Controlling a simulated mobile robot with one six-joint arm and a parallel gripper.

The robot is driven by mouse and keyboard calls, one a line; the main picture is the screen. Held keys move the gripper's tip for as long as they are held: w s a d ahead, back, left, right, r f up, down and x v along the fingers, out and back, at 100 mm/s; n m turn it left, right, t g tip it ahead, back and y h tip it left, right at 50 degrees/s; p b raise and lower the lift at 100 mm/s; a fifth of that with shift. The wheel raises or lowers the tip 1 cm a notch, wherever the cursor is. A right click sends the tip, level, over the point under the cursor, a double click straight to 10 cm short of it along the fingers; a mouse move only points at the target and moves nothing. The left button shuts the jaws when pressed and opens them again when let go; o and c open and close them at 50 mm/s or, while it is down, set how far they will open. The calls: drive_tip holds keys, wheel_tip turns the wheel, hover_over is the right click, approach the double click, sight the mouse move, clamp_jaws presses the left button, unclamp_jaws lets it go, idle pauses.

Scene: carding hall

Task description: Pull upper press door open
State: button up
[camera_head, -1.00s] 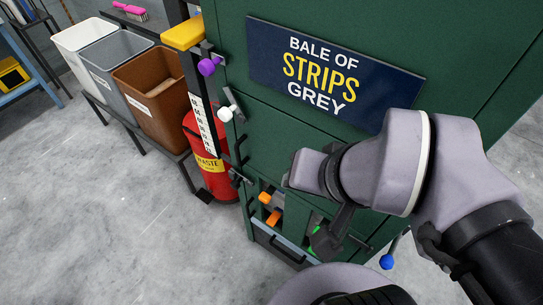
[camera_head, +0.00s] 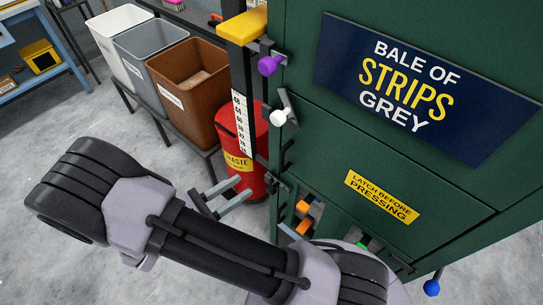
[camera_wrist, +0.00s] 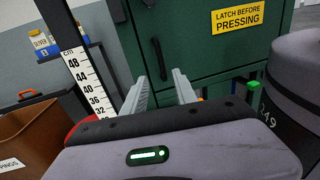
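The green press (camera_head: 330,140) fills the right of the head view. A seam divides its front into an upper panel with the "BALE OF STRIPS GREY" sign (camera_head: 405,85) and a panel below with the yellow "LATCH BEFORE PRESSING" label (camera_head: 382,196). A white-knobbed latch (camera_head: 279,117) sits at the left edge by the seam. A black handle also shows in the wrist view (camera_wrist: 159,59), beyond my fingers. My gripper (camera_head: 225,192) is open and empty, left of the press and apart from the handle; its fingers also show in the wrist view (camera_wrist: 160,90).
A red waste bin (camera_head: 235,150) stands close behind my gripper. Brown (camera_head: 195,95), grey and white bins stand on a rack at the back left. A ruled post with a yellow top (camera_head: 243,25) and a purple knob (camera_head: 270,65) border the press. Open floor lies left.

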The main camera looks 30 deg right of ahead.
sight(280, 163)
drive_tip(key=d+b, duration=0.1)
drive_tip(key=d, duration=0.3)
drive_tip(key=w+d+b, duration=0.1)
drive_tip(key=d, duration=0.4)
drive_tip(key=w+d+b, duration=0.1)
drive_tip(key=d, duration=0.4)
drive_tip(key=shift+b, duration=0.4)
drive_tip(key=shift+c, duration=0.2)
clamp_jaws()
